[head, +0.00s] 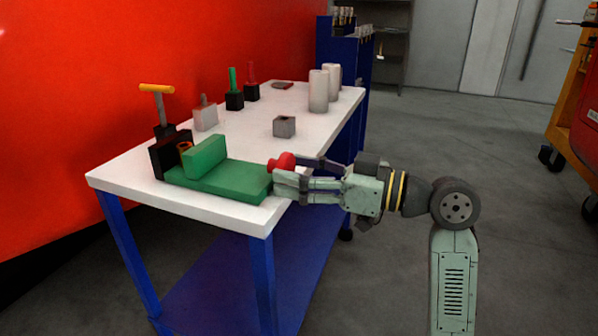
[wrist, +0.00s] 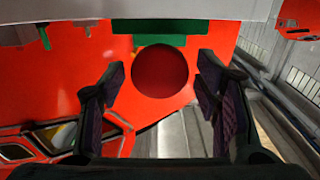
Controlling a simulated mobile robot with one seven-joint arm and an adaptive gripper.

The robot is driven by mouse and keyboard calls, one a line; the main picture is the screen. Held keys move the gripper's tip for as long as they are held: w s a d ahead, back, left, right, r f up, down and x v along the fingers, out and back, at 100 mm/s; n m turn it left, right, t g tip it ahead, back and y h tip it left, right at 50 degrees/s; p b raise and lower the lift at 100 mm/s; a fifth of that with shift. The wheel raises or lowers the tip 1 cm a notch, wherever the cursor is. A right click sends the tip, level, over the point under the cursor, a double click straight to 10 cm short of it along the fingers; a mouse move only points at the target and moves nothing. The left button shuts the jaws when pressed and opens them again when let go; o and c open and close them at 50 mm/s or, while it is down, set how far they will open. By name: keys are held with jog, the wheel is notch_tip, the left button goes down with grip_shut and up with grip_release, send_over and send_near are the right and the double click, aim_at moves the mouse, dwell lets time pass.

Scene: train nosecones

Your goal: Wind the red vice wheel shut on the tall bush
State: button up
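The red vice wheel (head: 281,163) is at the right end of the green vice (head: 222,181), at the table's right edge. My gripper (head: 287,171) is at the wheel, reaching in from the right. In the wrist view the wheel (wrist: 160,71) is a dark red disc between my two spread fingers (wrist: 160,78), with gaps showing on both sides. A small orange piece, perhaps the bush (head: 185,146), shows between the black jaw (head: 165,155) and the green jaw (head: 205,156). It is mostly hidden, and I cannot tell whether the jaws touch it.
The vice stands on a white table (head: 130,180) with blue legs. An orange-handled tool (head: 158,100) stands behind the black jaw. A grey block (head: 284,126), pale cylinders (head: 318,92) and green- and red-handled tools stand farther back.

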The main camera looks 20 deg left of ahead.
jog(key=c, duration=0.9)
jog(key=shift+r+m+p, duration=0.1)
jog(key=shift+m+p, duration=0.3)
